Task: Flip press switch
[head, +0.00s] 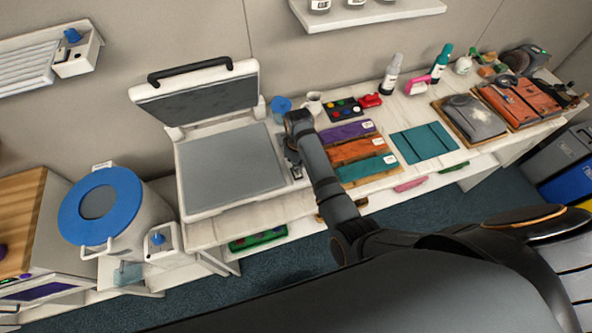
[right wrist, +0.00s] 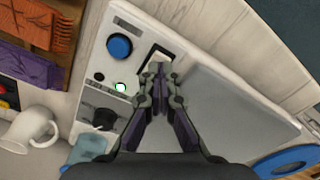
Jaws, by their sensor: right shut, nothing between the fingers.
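The heat press (head: 186,190) stands on the white bench with its dark lid (head: 200,98) raised and its grey plate bare. In the right wrist view its control panel (right wrist: 97,62) carries a white rocker switch (right wrist: 157,57) in a dark frame, a blue round button (right wrist: 119,46), a green-lit indicator (right wrist: 121,87) and a black knob (right wrist: 104,118). My right gripper (right wrist: 158,72) is shut and empty, its tips at the rocker switch and partly covering it. I cannot tell whether they touch it. In the head view my right gripper (head: 292,160) is over the press's right edge, mostly hidden by my wrist. My left gripper is not in view.
A white mug (right wrist: 37,128) and a blue cup (head: 281,104) stand close to the panel. Folded cloths (head: 347,131) lie right of the press. A white drum with a blue rim (head: 71,217) stands at left. The press plate is clear.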

